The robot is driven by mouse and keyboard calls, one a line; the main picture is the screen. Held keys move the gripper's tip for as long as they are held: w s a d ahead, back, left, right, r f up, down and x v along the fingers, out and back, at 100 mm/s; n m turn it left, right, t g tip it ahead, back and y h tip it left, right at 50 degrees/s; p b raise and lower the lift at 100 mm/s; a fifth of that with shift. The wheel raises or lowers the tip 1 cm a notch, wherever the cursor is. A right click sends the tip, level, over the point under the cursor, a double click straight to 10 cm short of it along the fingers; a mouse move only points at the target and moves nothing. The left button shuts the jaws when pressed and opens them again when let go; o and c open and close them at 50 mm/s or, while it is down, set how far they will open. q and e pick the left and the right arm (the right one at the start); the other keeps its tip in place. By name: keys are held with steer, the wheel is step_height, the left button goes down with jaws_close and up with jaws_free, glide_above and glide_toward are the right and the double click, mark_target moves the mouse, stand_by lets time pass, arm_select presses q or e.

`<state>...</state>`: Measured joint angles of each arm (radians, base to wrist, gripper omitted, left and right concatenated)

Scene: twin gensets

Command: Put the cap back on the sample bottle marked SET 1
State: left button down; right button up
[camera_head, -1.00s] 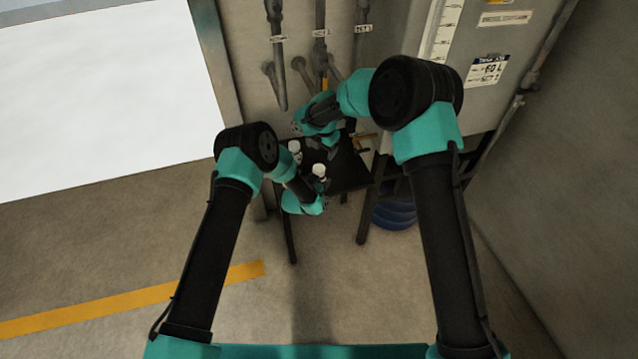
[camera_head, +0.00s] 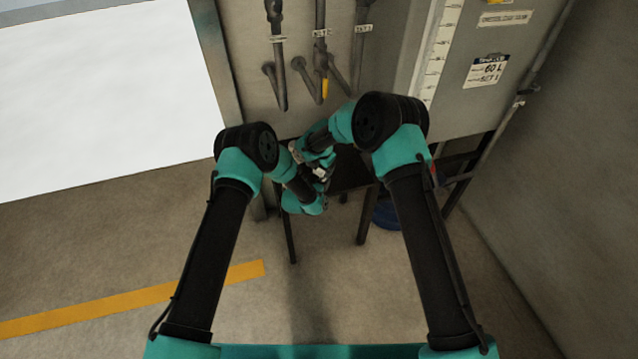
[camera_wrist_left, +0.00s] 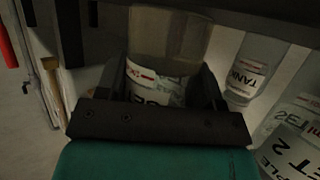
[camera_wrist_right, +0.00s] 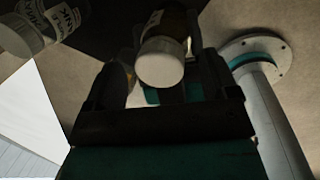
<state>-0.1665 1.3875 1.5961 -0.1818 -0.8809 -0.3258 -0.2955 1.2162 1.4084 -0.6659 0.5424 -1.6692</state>
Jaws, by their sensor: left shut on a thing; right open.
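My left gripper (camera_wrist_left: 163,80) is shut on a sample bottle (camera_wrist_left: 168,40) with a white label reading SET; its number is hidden. My right gripper (camera_wrist_right: 160,68) is open, its fingers either side of a white cap (camera_wrist_right: 160,62) at the end of a labelled bottle with dark contents (camera_wrist_right: 174,20). This looks like the held bottle; whether the cap is fully seated I cannot tell. In the head view both grippers meet above the dark stand (camera_head: 350,178), the arms hiding most of the bottles.
A bottle marked SET 2 (camera_wrist_left: 290,150) and a bottle marked TANK (camera_wrist_left: 252,72) stand beside the held one; the TANK bottle also shows in the right wrist view (camera_wrist_right: 38,28). Pipes with tags (camera_head: 320,60) hang behind. A grey tank (camera_head: 480,70) stands to the right.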

steer(key=c, duration=1.1)
steer(key=o, duration=1)
steer(key=shift+c, duration=0.2)
steer(key=shift+r, duration=2.25)
steer(key=shift+o, duration=0.3)
